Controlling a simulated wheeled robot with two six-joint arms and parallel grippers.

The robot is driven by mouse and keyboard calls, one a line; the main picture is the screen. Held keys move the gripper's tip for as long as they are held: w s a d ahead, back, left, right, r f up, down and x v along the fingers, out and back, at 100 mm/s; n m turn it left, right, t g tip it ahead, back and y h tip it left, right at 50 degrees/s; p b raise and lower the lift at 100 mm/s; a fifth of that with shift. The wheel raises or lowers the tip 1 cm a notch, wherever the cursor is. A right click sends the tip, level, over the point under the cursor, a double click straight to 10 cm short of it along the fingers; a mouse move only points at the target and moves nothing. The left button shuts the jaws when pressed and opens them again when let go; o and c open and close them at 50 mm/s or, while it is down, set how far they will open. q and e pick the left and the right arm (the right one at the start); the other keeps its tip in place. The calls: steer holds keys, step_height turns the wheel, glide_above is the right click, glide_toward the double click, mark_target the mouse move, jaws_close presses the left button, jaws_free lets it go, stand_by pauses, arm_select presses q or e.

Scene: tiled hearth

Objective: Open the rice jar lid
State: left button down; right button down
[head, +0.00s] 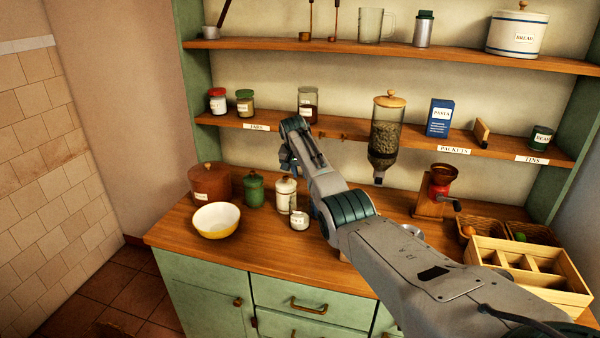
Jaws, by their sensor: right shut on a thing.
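My right gripper (287,165) hangs fingers-down over a cream jar (286,196) on the wooden counter. It is shut on the lid at the top of this jar. The wrist partly hides the fingertips and the lid, and I cannot tell whether the lid is lifted clear of the rim. The jar stands upright with a small label too small to read. A green lidded jar (254,190) stands just to its left, and a small white labelled jar (299,220) sits in front. My left gripper is not in view.
A brown lidded crock (210,184) and a yellow bowl (216,221) stand at left on the counter. A shelf (230,122) with jars and a hanging glass dispenser (385,135) is above. A grinder (433,190), baskets and a wooden crate (530,275) are at right.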

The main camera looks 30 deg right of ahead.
steer(key=shift+w+d, duration=0.1)
steer(key=c, duration=1.2)
jaws_free()
steer(key=shift+c, duration=0.2)
steer(key=shift+r, duration=0.1)
steer(key=b+v, duration=0.3)
steer(key=v, duration=0.7)
steer(key=shift+s+r+b, duration=0.25)
steer(key=shift+r+b, duration=0.05)
